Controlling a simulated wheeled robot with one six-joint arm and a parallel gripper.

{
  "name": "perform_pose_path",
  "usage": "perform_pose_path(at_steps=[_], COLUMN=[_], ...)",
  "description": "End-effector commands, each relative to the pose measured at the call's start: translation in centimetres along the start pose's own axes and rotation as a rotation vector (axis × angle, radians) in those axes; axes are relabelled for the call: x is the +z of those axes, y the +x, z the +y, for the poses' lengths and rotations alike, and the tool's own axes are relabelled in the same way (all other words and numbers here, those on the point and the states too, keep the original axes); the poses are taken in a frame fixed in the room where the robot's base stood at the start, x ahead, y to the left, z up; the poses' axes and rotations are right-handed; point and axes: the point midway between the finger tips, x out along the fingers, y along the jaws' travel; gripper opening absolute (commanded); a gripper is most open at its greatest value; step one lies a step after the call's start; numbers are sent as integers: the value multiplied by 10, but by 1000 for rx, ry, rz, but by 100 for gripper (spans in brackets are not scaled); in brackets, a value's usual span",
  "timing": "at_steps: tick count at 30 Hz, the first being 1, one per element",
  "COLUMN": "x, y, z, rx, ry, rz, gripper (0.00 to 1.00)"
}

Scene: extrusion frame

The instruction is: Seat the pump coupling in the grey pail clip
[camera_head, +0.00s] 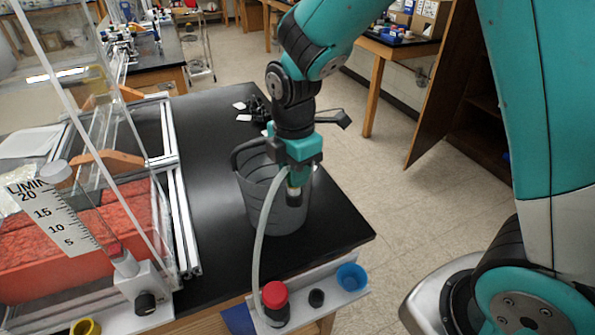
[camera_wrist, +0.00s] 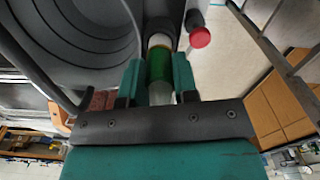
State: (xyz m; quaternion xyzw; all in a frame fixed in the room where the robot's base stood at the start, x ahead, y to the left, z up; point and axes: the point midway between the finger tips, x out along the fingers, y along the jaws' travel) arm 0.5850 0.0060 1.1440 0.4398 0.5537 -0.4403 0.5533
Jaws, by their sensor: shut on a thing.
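My gripper (camera_head: 299,178) is shut on the pump coupling, over the near right side of the grey pail (camera_head: 258,203). In the wrist view, the coupling (camera_wrist: 160,66) is a green-banded cylinder with pale ends, held between the teal fingers (camera_wrist: 158,84). Its pale lower end (camera_head: 293,188) shows below the gripper in the head view. A small dark piece (camera_head: 294,200), perhaps the grey pail clip, is just below that end. The coupling's far end lines up with a dark grey piece (camera_wrist: 163,25) in the wrist view. I cannot tell whether they touch.
A pale hose (camera_head: 260,235) hangs from near my gripper to a red-capped fitting (camera_head: 275,296) on the white front rail. A black knob (camera_head: 316,297) and blue cup (camera_head: 352,277) are beside it. A flowmeter (camera_head: 139,275) and clear-walled tank stand left. Black bench top lies behind the pail.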

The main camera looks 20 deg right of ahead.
Motion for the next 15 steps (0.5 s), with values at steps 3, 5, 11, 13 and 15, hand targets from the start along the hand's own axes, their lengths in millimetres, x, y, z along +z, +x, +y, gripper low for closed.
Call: perform_pose_path(at_steps=[3, 5, 11, 13, 15], x=[1, 1, 1, 1, 1], y=[13, 15, 16, 17, 20], z=[0, 0, 0, 0, 0], rx=[-2, 0, 1, 1, 1], ry=[1, 1, 1, 1, 1], rz=[0, 0, 0, 0, 0], gripper=[4, 4, 4, 4, 4])
